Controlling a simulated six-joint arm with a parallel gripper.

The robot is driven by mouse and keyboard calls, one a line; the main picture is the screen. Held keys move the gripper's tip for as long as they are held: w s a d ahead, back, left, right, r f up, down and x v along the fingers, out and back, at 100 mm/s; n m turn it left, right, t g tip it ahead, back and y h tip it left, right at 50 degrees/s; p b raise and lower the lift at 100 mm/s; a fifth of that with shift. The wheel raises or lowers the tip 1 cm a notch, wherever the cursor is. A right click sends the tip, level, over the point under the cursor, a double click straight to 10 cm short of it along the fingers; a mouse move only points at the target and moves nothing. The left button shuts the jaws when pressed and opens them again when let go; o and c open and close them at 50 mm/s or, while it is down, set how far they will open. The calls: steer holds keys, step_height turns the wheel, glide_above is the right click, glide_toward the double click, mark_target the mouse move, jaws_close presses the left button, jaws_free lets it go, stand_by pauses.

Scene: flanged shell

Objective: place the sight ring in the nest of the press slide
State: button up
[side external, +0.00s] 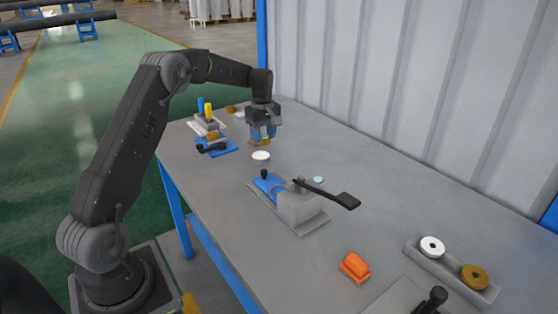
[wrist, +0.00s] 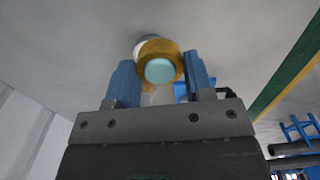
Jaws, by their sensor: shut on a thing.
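My gripper (side external: 263,135) is above the far part of the table, with its blue fingers pointing down. In the wrist view, my gripper (wrist: 160,80) is shut on a brass-coloured ring with a pale cyan round centre, which I take as the sight ring (wrist: 160,50). In the side view the ring is mostly hidden by the fingers. The press (side external: 298,207) is a grey block on a plate with a black lever. Its blue slide (side external: 267,187) sticks out on the left, nearer the viewer than my gripper. The nest's inside is too small to make out.
A white disc (side external: 261,155) lies on the table just below my gripper. A pale cyan disc (side external: 318,180) lies behind the press. A blue fixture (side external: 217,148) stands left of my gripper. An orange block (side external: 354,267) and a grey tray (side external: 425,262) with two rings are at the near right.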

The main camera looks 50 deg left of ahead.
steer(key=s+d+r, duration=0.2)
steer(key=s+d, duration=0.3)
steer(key=s, duration=0.6)
glide_toward(280, 183)
steer(key=s+d, duration=0.1)
steer(key=d+f, duration=0.1)
steer(key=s+d+f, duration=0.1)
steer(key=shift+s+d+f, duration=0.25)
steer(key=shift+s+d, duration=0.05)
steer(key=shift+f, duration=2.05)
steer(key=o, duration=1)
